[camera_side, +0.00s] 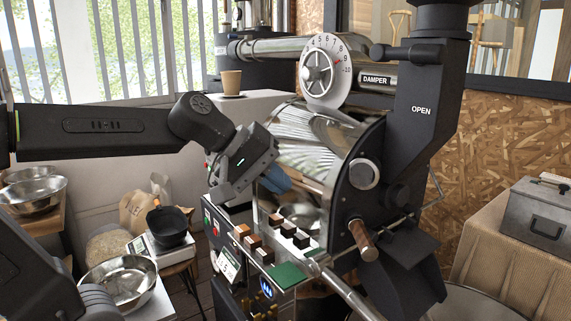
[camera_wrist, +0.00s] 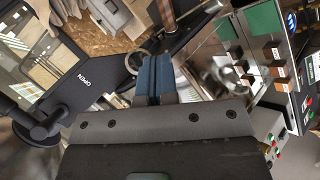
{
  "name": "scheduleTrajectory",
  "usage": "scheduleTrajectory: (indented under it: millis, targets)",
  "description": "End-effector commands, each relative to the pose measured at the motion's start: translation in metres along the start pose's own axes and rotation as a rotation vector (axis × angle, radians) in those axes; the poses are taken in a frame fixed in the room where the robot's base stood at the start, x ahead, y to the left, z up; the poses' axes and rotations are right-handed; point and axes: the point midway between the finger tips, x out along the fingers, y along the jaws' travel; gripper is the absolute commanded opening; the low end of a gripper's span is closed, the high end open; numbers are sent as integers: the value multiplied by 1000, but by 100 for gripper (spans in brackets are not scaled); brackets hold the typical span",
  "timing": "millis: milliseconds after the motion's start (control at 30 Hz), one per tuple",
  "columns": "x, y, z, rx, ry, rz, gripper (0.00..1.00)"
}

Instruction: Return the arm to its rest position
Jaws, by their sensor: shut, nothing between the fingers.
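My gripper (camera_side: 275,181) is in front of the roaster's shiny metal drum front (camera_side: 305,145) in the side view, at the end of my arm reaching in from the left. Its blue fingers (camera_wrist: 154,78) show in the wrist view, shut together with nothing between them. Part of the fingers is hidden behind the gripper body in the side view. I cannot tell how close the fingertips are to the roaster's metal.
Below the gripper is a panel with several small brown and black blocks (camera_side: 287,229) and a green pad (camera_side: 287,275). A wooden handle (camera_side: 362,240) sticks out at right. A paper cup (camera_side: 231,83) stands behind.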

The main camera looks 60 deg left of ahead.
Motion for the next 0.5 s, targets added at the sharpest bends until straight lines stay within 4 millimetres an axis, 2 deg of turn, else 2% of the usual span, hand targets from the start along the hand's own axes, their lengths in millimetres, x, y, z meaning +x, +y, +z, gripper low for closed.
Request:
scheduleTrajectory:
  millis: [233,400,500]
  targets:
    - [-2,18,-21,-153,10,70,0]
    - [-2,21,-26,-183,12,85,0]
    - [-2,19,-22,-161,10,75,0]
